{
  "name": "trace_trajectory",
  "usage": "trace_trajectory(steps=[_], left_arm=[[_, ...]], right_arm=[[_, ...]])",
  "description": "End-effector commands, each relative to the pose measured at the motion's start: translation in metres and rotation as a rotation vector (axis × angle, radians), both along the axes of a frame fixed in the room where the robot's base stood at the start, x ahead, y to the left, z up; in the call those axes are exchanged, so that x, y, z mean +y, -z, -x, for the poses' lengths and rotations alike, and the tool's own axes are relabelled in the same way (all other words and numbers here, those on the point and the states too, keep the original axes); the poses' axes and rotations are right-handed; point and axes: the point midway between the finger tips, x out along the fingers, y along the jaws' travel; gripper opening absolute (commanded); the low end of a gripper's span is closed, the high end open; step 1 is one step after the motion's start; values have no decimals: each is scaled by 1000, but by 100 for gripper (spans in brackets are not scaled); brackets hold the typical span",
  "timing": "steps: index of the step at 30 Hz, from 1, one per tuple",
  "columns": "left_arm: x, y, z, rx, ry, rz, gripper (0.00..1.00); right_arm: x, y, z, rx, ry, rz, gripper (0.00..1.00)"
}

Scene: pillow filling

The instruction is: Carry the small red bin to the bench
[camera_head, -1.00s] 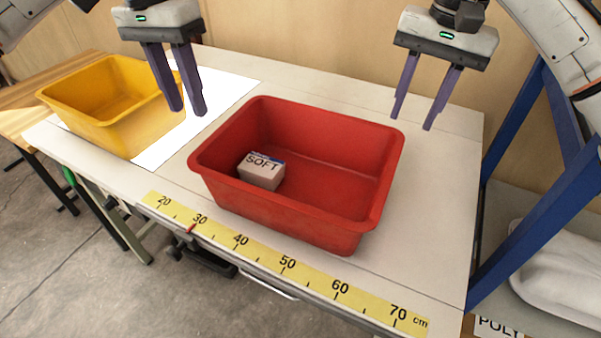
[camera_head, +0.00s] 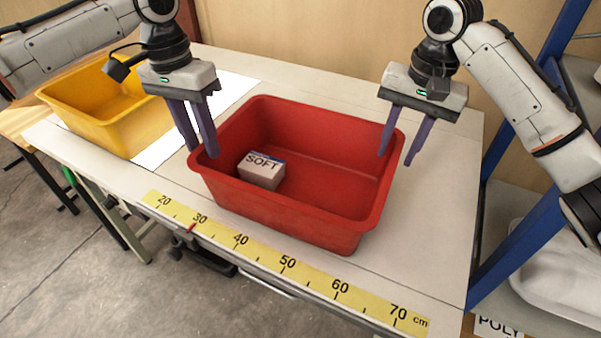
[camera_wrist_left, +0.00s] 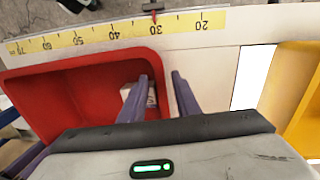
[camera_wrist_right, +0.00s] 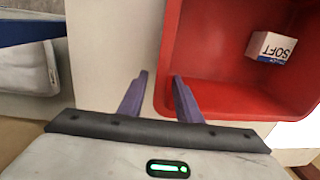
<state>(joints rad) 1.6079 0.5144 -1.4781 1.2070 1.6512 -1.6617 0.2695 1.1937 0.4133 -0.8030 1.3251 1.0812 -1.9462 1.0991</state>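The red bin (camera_head: 300,207) stands upright on the bench and holds a small white box marked SOFT (camera_head: 261,171). The bin also shows in the left wrist view (camera_wrist_left: 60,100) and the right wrist view (camera_wrist_right: 215,60). My left gripper (camera_head: 203,154) is open at the bin's left wall, with the rim between its fingers or just below them. My right gripper (camera_head: 396,160) is open at the bin's right wall, with the rim likewise between or just below its fingers. Contact cannot be told for either gripper.
A yellow centimetre ruler (camera_head: 290,268) runs along the front edge. A blue frame (camera_head: 525,235) with a shelf holding a white bag (camera_head: 560,278) stands at the right.

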Motion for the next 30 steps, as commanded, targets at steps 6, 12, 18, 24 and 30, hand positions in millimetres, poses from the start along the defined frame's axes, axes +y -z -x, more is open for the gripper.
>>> trace_trajectory(steps=[6,12,18,24,30], left_arm=[[0,0,0,0,0,0,0],[0,0,0,0,1,0,0],[-1,-3,0,-2,2,2,0],[-1,-17,0,-2,3,2,0],[-1,-38,0,-1,4,3,0]], right_arm=[[0,0,0,0,0,0,0],[0,-1,0,0,0,-1,0],[0,-4,0,-2,1,-1,0],[1,-17,0,-2,1,-2,0],[1,-38,0,-2,2,-2,0]])
